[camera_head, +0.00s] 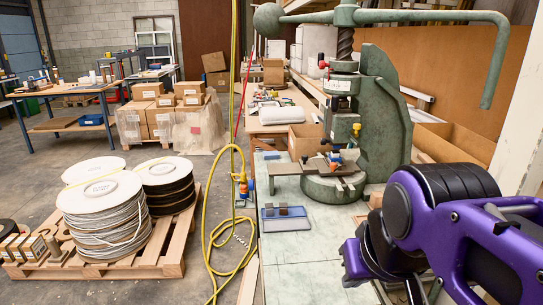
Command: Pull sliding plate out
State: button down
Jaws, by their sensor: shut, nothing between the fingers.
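The green fly press (388,115) stands on the bench right of centre, with its long curved handle and ball weight overhead. A flat metal plate (347,186), which looks like the sliding plate, lies on the round press base below the ram. A small blue and yellow part sits above it, and its far side is partly hidden. I cannot tell how far the plate is slid. My purple and black arm fills the lower right, to the right of and nearer than the press. My gripper's fingers do not show in this view.
A blue tray (286,224) with two dark blocks lies on the bench left of the press. A yellow hose (207,245) hangs along the bench's left edge. Cable spools (102,210) stand on a pallet at left. The bench front is mostly bare.

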aim_at(320, 165)
jog(key=j+u, duration=0.15)
jog(key=u, duration=0.2)
jog(key=j+u, duration=0.15)
jog(key=u, duration=0.25)
jog(key=i+j+u, duration=0.2)
jog(key=j, duration=0.2)
jog(key=i+j+u, duration=0.1)
jog(key=j+u, duration=0.15)
jog(key=i+j+u, duration=0.25)
jog(key=i+j, duration=0.45)
jog(key=i+z, duration=0.35)
jog(key=z, duration=0.15)
jog(key=i+j+z, duration=0.2)
jog(key=i+z, duration=0.15)
jog(key=z, duration=0.15)
jog(key=i+z, duration=0.45)
jog(key=z, duration=0.3)
jog(key=i+j+z, duration=0.15)
jog(key=z, duration=0.2)
jog(key=i+j+z, duration=0.1)
jog(key=i+z, duration=0.3)
jog(key=i+j+z, duration=0.2)
jog(key=z, duration=0.25)
jog(key=i+j+z, duration=0.25)
jog(key=z, duration=0.15)
jog(key=i+j+z, duration=0.2)
jog(key=j+z, duration=0.25)
jog(key=l, duration=0.1)
